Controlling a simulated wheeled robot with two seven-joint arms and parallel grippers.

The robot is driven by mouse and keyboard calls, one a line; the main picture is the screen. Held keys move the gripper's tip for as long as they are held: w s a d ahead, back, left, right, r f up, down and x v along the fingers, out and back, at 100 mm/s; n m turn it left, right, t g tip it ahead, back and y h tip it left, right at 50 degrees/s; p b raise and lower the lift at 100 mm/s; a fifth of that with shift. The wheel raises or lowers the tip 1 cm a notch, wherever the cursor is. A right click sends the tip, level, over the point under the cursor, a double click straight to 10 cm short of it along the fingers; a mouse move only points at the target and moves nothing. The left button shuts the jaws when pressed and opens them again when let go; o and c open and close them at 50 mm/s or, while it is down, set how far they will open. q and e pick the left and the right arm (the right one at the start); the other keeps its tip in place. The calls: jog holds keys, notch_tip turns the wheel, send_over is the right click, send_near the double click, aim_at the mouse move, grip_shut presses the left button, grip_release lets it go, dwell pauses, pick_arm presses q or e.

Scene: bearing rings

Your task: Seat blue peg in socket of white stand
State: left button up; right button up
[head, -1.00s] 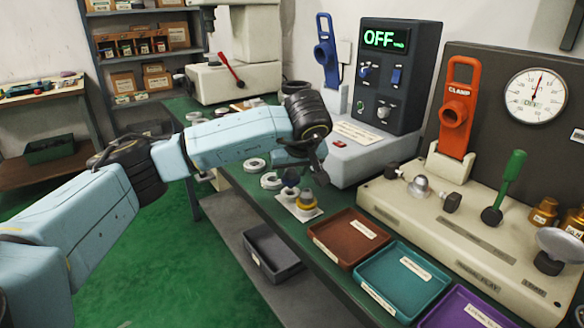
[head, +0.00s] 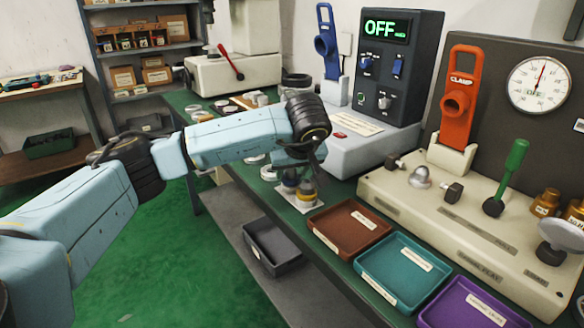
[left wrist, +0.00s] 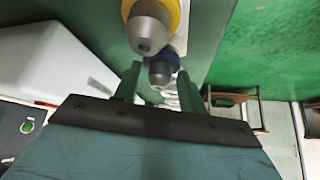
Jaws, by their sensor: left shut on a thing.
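The blue peg (head: 289,182) is upright at the white stand (head: 300,207), on the near edge of the green bench; I cannot tell how deep it sits. My left gripper (head: 289,172) comes down over it from above and is shut on its grey top. In the left wrist view the grey-topped blue peg (left wrist: 160,70) shows between the fingertips (left wrist: 158,82). A yellow peg (head: 306,192) with a grey top stands right beside it, and looms close in the left wrist view (left wrist: 148,28). The sockets are hidden. My right gripper is not in view.
Brown (head: 348,228), teal (head: 404,272) and purple (head: 462,306) trays line the bench to the right. A dark bin (head: 272,247) is on the lower shelf. The grey OFF control box (head: 388,75) stands behind. Pale rings (head: 268,173) lie behind the pegs.

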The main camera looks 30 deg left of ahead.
pick_arm(q)
jog(key=shift+f, duration=0.2)
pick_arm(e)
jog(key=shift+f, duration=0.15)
pick_arm(q)
jog(key=o, duration=1.3)
jog(key=shift+c, duration=0.2)
jog(key=shift+r, duration=0.15)
jog(key=p+v, duration=0.3)
jog(key=v, duration=1)
jog(key=shift+p, duration=0.3)
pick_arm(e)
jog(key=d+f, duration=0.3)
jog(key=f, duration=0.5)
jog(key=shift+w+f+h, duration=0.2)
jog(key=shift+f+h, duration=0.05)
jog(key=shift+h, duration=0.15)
